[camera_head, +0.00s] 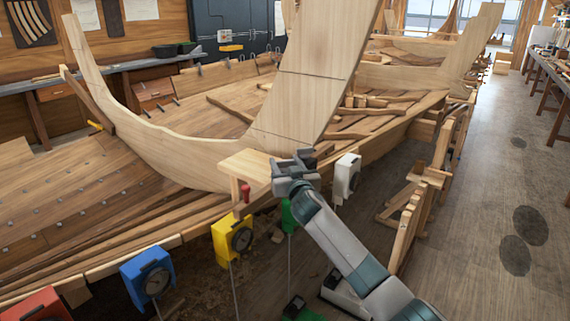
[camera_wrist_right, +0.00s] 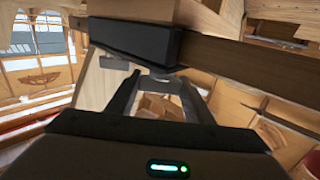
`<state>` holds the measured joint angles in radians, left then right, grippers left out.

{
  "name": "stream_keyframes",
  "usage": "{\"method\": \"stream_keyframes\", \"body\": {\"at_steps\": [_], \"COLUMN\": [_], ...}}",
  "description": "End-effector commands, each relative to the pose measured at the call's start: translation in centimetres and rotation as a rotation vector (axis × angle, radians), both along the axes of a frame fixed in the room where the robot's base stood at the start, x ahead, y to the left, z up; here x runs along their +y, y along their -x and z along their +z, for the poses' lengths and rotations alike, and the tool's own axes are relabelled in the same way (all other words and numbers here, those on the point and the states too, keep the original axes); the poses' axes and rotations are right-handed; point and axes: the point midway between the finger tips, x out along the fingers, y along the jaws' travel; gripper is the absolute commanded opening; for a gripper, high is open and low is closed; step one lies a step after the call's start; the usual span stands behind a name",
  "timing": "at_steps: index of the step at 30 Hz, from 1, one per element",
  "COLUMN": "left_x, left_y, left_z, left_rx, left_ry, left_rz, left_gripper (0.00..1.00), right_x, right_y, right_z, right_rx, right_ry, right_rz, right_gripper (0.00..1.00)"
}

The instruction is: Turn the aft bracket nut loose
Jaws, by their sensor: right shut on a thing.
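My right gripper (camera_head: 292,168) is at the side of the hull, beside a pale wooden block (camera_head: 246,164). In the right wrist view, a dark bracket (camera_wrist_right: 135,40) sits against a brown timber. A small grey rounded piece, which looks like the aft bracket nut (camera_wrist_right: 163,74), shows just below it. The fingers of my right gripper (camera_wrist_right: 161,86) come up on both sides of this piece and are shut on it. The nut is small and partly covered by the fingers. In the head view my gripper hides it. My left gripper is not in view.
The wooden hull (camera_head: 150,215) fills the left and middle. Wooden trestles (camera_head: 425,195) stand right; the floor (camera_head: 490,200) beyond is clear.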

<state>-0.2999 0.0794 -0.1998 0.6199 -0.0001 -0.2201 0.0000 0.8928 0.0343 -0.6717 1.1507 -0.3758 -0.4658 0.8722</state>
Motion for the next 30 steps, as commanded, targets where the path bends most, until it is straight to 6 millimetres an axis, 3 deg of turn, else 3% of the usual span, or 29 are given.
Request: {"method": "stream_keyframes", "body": {"at_steps": [21, 30], "left_x": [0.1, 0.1], "left_y": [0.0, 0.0], "left_z": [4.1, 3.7], "left_rx": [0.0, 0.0], "left_ry": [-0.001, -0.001], "left_rz": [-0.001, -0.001], "left_gripper": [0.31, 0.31], "right_x": [-0.3, -0.3], "right_y": [-0.1, -0.2], "right_z": [0.4, 0.0], "right_rx": [-0.001, -0.003], "right_ry": [0.005, 0.007], "right_rz": [0.262, 0.423], "right_gripper": [0.24, 0.24]}}
